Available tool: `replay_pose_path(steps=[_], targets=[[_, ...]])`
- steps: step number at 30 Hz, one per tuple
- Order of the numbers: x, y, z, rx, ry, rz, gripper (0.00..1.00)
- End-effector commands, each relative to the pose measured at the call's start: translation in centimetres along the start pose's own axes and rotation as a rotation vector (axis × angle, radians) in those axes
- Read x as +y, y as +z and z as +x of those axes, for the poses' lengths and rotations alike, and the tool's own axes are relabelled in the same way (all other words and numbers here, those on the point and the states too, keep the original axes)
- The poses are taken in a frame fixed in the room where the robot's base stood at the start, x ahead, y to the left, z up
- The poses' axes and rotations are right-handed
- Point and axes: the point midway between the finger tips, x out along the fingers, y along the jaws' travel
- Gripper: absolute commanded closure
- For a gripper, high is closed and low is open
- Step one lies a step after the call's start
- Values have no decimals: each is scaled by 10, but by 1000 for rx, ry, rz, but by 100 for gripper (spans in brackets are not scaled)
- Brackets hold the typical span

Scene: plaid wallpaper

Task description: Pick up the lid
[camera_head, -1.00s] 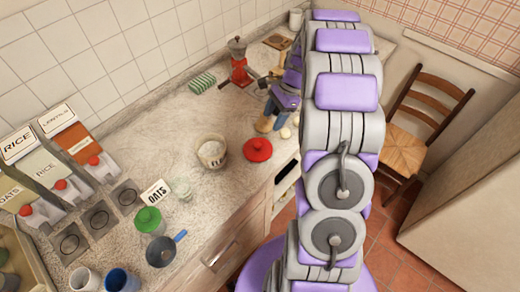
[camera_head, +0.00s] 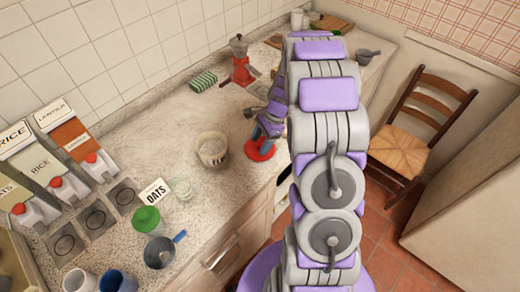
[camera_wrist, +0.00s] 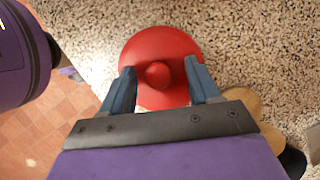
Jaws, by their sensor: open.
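A round red lid (camera_head: 261,150) with a knob on top lies flat on the speckled counter near its front edge. In the wrist view the lid (camera_wrist: 160,48) lies between and just beyond my fingers. My gripper (camera_head: 262,140) is over the lid, seen from my body. In the wrist view my gripper (camera_wrist: 158,78) is open, with one blue-grey finger on each side of the knob. I cannot tell whether the fingers touch the lid. A second lid, green, sits on a jar (camera_head: 147,219) at the lower left.
An off-white pot (camera_head: 211,150) stands just left of the red lid.

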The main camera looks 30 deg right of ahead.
Motion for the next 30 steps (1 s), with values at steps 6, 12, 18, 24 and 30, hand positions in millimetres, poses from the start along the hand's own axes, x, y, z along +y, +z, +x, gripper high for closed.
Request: replay_pose_path(steps=[6,12,18,24,30], targets=[[0,-3,-1,-2,-1,0,43],[0,-3,-1,-2,-1,0,62],[0,-3,-1,-2,0,0,81],[0,-1,-1,-1,0,0,99],[0,-3,-2,-2,0,0,99]])
